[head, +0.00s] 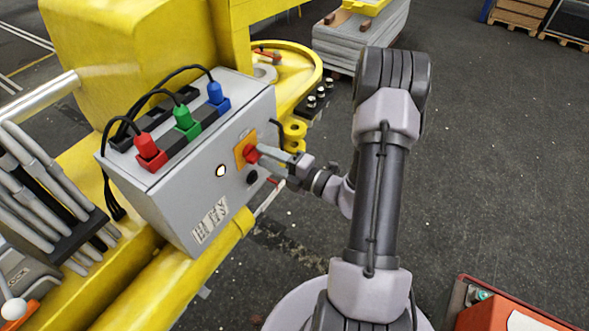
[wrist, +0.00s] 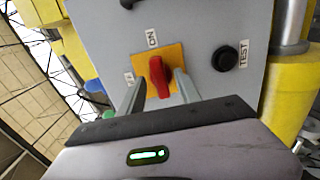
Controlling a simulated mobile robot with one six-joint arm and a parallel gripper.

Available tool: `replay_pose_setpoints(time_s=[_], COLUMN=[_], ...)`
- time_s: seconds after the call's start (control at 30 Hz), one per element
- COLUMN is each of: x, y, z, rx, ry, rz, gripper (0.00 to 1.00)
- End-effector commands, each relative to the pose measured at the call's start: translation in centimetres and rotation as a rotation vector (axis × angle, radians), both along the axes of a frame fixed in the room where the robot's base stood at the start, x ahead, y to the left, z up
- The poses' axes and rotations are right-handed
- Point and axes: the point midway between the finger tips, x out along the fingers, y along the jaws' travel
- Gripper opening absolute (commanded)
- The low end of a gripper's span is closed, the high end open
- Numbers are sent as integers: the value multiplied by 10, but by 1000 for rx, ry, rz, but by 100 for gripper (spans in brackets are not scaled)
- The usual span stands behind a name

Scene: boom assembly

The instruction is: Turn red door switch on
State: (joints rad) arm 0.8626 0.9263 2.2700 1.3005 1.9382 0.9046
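The red door switch (wrist: 160,77) is a red knob on an orange-yellow plate (wrist: 178,57). In the wrist view its long side runs nearly upright, with its upper end towards the "ON" label (wrist: 152,38); a partly hidden label (wrist: 129,77) sits to the left. In the head view the switch (head: 251,153) is on the right face of a grey control box (head: 207,160). My gripper (wrist: 161,82) is open, one finger on each side of the knob, with gaps visible. The gripper (head: 266,160) reaches the box from the right in the head view.
A black button (wrist: 226,58) labelled "TEST" is right of the switch. Red (head: 150,150), green (head: 186,121) and blue (head: 216,95) plugs with black cables stand on the box. A yellow pipe (head: 190,280) runs below it. Open floor lies to the right.

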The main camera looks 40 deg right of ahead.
Motion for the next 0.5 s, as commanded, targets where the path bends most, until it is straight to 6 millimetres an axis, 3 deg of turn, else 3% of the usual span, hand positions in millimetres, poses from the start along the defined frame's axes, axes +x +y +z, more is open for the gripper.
replay_pose_setpoints(time_s=[0.3,0.5], x=[-94,-132], y=[-36,-49], z=[-4,-1], rx=[-1,0], ry=[-1,-1], rz=[-9,-5], gripper=[40,40])
